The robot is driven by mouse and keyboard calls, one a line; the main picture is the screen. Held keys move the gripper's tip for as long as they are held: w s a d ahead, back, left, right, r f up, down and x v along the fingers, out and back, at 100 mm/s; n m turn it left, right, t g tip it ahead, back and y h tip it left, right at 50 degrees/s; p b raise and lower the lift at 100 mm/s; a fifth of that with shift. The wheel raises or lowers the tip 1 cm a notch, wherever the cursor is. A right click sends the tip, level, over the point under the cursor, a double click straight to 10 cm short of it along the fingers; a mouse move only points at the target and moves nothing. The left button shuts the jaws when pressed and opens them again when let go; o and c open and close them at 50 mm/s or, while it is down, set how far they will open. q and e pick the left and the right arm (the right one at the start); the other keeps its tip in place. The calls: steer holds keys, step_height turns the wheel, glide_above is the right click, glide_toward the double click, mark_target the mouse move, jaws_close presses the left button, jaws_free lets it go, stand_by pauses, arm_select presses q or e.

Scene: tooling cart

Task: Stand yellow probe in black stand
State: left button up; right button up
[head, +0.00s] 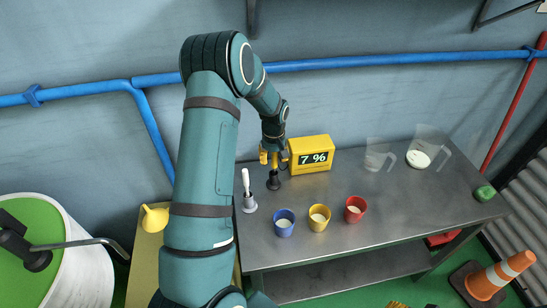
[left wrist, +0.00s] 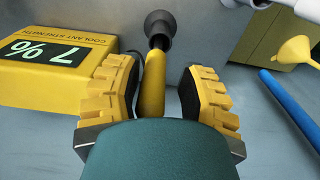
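The yellow probe (left wrist: 153,85) stands with its lower end in the mouth of the black stand (left wrist: 160,27). The black stand (head: 273,183) is on the metal table in the head view, below my left gripper (head: 272,156). In the left wrist view my left gripper (left wrist: 166,95) has its yellow fingers on either side of the probe, with a gap showing on both sides. The probe's upper end is hidden by the gripper body. A bit of yellow at the bottom edge of the head view looks like the tip of my right gripper (head: 397,305).
A yellow display box (head: 311,167) reading 7 % stands close behind the black stand. A grey holder (head: 249,204) with a white handle is to its left. Blue (head: 284,229), yellow (head: 319,224) and red (head: 355,215) cups stand in front. Clear jugs (head: 422,160) are at the right.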

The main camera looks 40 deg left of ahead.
arm_select(q)
steer(key=shift+r, duration=0.1)
step_height(320, 180, up, 12)
steer(key=shift+p, duration=0.4)
steer(key=shift+s+d, duration=0.1)
steer(key=shift+s, duration=0.05)
stand_by(0.5)
